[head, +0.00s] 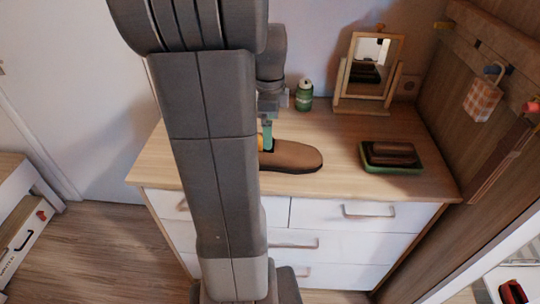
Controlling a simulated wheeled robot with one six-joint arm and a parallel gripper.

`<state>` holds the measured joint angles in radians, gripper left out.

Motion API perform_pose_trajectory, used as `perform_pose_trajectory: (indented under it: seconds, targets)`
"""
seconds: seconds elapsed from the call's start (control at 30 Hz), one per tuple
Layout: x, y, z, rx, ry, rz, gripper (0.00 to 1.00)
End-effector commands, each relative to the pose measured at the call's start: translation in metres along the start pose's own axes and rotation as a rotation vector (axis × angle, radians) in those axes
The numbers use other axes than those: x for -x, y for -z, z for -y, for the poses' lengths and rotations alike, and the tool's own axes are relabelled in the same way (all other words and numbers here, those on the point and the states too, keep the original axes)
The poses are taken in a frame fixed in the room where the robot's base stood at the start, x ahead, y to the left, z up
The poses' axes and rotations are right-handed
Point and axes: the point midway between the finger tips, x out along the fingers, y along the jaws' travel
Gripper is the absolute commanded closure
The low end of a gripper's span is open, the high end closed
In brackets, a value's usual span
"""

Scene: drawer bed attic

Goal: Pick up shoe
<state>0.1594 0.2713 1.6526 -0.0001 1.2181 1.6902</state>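A brown shoe (295,155) lies on the wooden top of a white dresser (340,137), its rounded toe pointing right. Its left end is hidden behind my arm. My gripper (266,130) points down at the shoe's left part, by its dark opening. A teal finger-like part reaches down to the opening, and a small orange-yellow patch shows beside it. My arm covers much of the gripper, so I cannot tell whether the fingers are closed on the shoe. The shoe appears to rest flat on the dresser top.
A green tray (415,168) with a brown item (394,152) lies right of the shoe. A wooden-framed mirror (345,103) and a green can (304,97) stand at the back. A checked pouch (483,100) hangs on the right wall. The dresser top between shoe and tray is clear.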

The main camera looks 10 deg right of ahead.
Motion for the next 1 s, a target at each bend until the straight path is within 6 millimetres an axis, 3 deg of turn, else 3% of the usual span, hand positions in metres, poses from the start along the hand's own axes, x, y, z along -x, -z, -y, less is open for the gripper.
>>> perform_pose_trajectory:
  seconds: [0.1, 0.37, 0.7, 1.0]
  targets:
    - [-0.024, 0.0, -0.001, 0.001, -0.004, -0.001, 0.0]
    - [-0.045, 0.0, -0.001, 0.002, -0.002, 0.0, 0.0]
    - [-0.09, -0.002, -0.003, 0.002, -0.003, 0.0, 0.0]
    - [-0.094, -0.002, -0.003, 0.002, 0.001, 0.0, 0.02]
